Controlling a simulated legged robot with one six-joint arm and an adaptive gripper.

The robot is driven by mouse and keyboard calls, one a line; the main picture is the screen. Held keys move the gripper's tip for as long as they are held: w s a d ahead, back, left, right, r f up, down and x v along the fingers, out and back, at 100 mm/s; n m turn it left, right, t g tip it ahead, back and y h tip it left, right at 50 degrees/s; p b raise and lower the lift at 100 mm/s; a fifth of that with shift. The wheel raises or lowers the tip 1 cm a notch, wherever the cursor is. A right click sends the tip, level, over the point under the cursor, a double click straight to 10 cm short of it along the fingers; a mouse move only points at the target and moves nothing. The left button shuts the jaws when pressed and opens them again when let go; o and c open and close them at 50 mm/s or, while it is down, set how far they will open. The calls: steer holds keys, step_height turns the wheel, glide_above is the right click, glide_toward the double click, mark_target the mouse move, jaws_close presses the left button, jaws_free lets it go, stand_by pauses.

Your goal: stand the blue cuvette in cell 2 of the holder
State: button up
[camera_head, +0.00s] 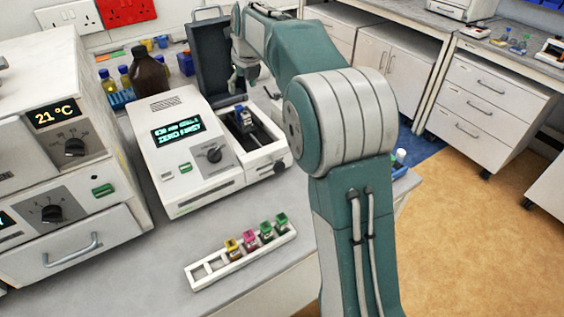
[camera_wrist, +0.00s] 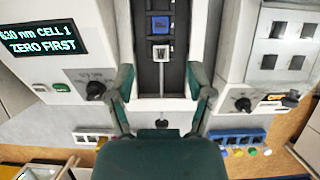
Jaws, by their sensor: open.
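The blue cuvette (camera_wrist: 160,25) stands in the dark holder channel (camera_wrist: 176,75) of the open instrument, seen from above in the wrist view. A white-topped cuvette marked W (camera_wrist: 161,53) stands in line with it, closer to my gripper. In the head view the holder (camera_head: 246,132) shows inside the instrument, with a bluish top in it (camera_head: 244,116). My gripper (camera_wrist: 163,92) is open and empty, its fingers apart on either side of the channel. In the head view my gripper (camera_head: 243,80) is over the back of the chamber. I cannot read cell numbers.
The instrument (camera_head: 175,135) has its dark lid (camera_head: 208,55) raised behind the chamber. Its display reads CELL 1, ZERO FIRST (camera_wrist: 40,38). A white rack (camera_head: 205,282) with yellow, pink and green-capped cuvettes and empty slots lies in front. A brown bottle (camera_head: 149,75) stands behind.

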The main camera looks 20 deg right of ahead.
steer(key=s+r+n, duration=0.2)
steer(key=s+n, duration=0.6)
steer(key=s, duration=0.2)
steer(key=s+r+n, duration=0.3)
steer(key=s+n, duration=0.4)
steer(key=s, duration=0.2)
steer(key=s+f+n, duration=0.4)
steer(key=s+n, duration=0.5)
steer(key=s, duration=0.1)
steer(key=s+a+f+n+t, duration=0.1)
steer(key=s+f+n, duration=0.3)
steer(key=s+n, duration=0.5)
steer(key=shift+s+f+h, duration=0.2)
steer(key=shift+s+h, duration=0.2)
steer(key=shift+s, duration=0.2)
